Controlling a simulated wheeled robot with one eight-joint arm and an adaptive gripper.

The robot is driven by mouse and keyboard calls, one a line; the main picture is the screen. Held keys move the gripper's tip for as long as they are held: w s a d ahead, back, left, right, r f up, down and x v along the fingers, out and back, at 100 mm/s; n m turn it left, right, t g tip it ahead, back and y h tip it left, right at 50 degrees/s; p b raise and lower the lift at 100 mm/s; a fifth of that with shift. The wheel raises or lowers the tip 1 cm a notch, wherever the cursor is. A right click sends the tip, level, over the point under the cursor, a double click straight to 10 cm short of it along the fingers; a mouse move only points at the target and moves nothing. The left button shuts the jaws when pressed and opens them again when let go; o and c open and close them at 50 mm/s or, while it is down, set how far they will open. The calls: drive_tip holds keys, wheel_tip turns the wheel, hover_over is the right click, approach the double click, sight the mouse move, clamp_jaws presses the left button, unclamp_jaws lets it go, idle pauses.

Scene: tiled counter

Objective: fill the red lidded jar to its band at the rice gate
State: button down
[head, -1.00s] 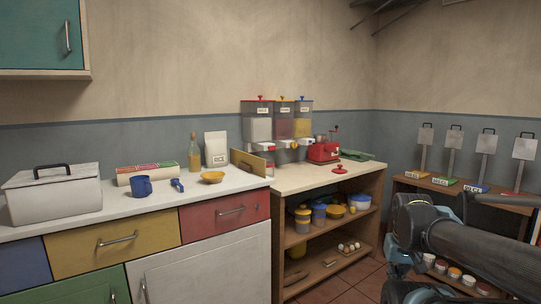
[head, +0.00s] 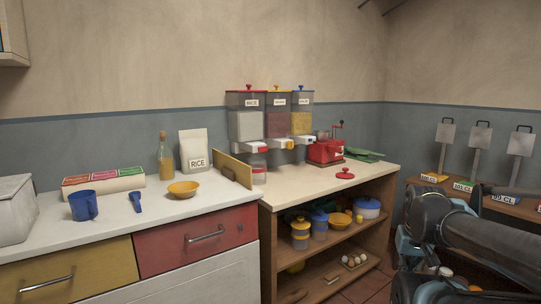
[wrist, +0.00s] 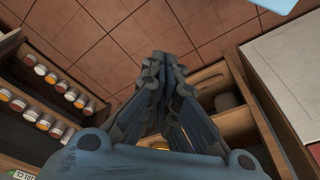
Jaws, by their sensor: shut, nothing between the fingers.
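The rice dispenser (head: 246,122) has a red lid and a RICE label, and hangs at the left of a row of three on the wall. Its red-and-white gate (head: 256,147) is at its foot. A small jar with a red band (head: 258,174) stands on the wooden-sided counter below that gate, partly hidden by a wooden board. A red knobbed lid (head: 345,174) lies apart on the counter to the right. My gripper (wrist: 168,62) is shut and empty in the wrist view, above the floor tiles and shelving. In the head view my arm fills the lower right.
The board (head: 233,170) stands upright at the counter's left end. A red grinder (head: 325,151) and green cloth (head: 364,155) stand behind the lid. A blue mug (head: 83,205), blue scoop (head: 135,202) and yellow bowl (head: 183,189) are on the white worktop. Shelves below hold several jars.

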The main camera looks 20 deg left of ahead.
sight(263, 149)
drive_tip(key=shift+w, duration=0.15)
drive_tip(key=w+a+r+m+t+y, duration=0.3)
drive_tip(key=w+a+r+m, duration=0.4)
drive_tip(key=w+a, duration=0.3)
drive_tip(key=w+a+r+m+t+y, duration=0.3)
drive_tip(key=w+a+r+m+y, duration=0.3)
drive_tip(key=a, duration=1.1)
drive_tip(key=w+a+r+m+t+y, duration=0.3)
drive_tip(key=w+a+r+m, duration=0.5)
drive_tip(key=w+a+m, duration=0.5)
drive_tip(key=shift+w+a+y, duration=0.85)
drive_tip(key=shift+w+y, duration=0.05)
drive_tip(key=shift+w, duration=0.55)
drive_tip(key=x, duration=1.4)
drive_tip(key=shift+r, duration=0.2)
